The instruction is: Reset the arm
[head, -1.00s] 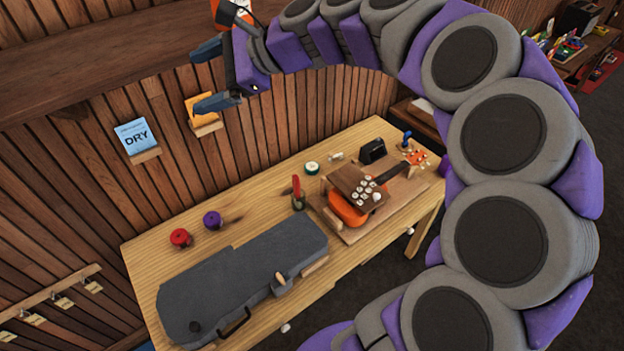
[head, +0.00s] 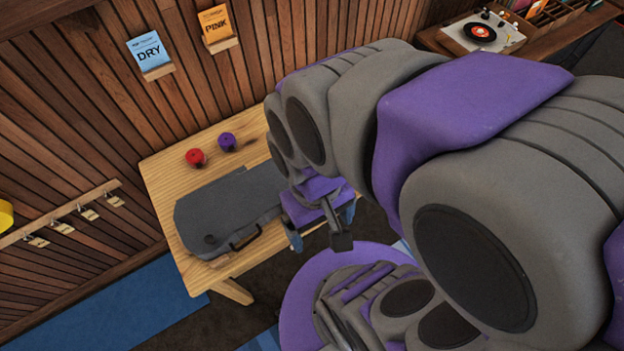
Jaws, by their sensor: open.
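My gripper (head: 322,228) is in the middle of the head view, folded back close to my body and pointing down. Its blue fingers are spread apart, and I see nothing between them. My grey and purple arm curls from the right side of the view over to the gripper. The gripper is in front of the right part of the workbench (head: 165,165) in the picture. The arm hides most of the bench's right half and whatever stands there.
A grey instrument case (head: 225,205) lies on the bench, with a red spool (head: 195,157) and a purple spool (head: 227,141) behind it. Blue DRY (head: 150,54) and orange PINK (head: 215,26) cards sit on the slatted wall. A record player (head: 480,32) stands at the back right.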

